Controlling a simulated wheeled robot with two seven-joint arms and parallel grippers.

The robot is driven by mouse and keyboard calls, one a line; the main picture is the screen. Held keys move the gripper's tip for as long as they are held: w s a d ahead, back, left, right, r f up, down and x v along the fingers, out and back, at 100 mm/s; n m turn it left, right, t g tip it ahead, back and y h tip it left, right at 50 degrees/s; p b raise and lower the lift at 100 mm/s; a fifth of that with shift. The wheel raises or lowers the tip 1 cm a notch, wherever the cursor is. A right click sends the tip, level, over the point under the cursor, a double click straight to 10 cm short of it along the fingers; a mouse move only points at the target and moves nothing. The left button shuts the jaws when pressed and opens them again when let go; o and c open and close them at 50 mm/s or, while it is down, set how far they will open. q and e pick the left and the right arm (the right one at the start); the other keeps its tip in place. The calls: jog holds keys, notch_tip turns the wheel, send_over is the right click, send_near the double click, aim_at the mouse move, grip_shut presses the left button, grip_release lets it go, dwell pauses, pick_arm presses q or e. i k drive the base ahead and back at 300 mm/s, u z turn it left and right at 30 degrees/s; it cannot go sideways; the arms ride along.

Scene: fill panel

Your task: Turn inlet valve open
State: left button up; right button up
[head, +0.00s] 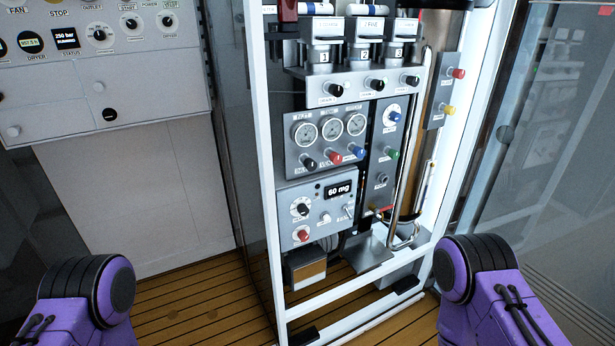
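A white-framed fill panel (270,168) stands in the middle of the head view. A grey gauge plate (295,165) has three round gauges, with black, red and blue knobs below them. A narrow plate (377,195) to its right has a blue-and-white knob (394,116) and a green knob (392,154). A plate on the right post has a red knob (458,73) and a yellow knob (448,109). The labels are too small to read, so I cannot tell which is the inlet valve. Only my purple arm links show at the bottom; both grippers are out of view.
Three numbered units sit above several black knobs (332,90) at the top. A lower control box (315,232) displays "60 mg". A grey cabinet (150,110) with controls stands left, and a glass panel (560,130) right. Slatted wooden floor (190,305) shows below.

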aim_at(310, 165)
jog(key=u, duration=0.75)
jog(key=i, duration=0.65)
jog(key=z, duration=0.65)
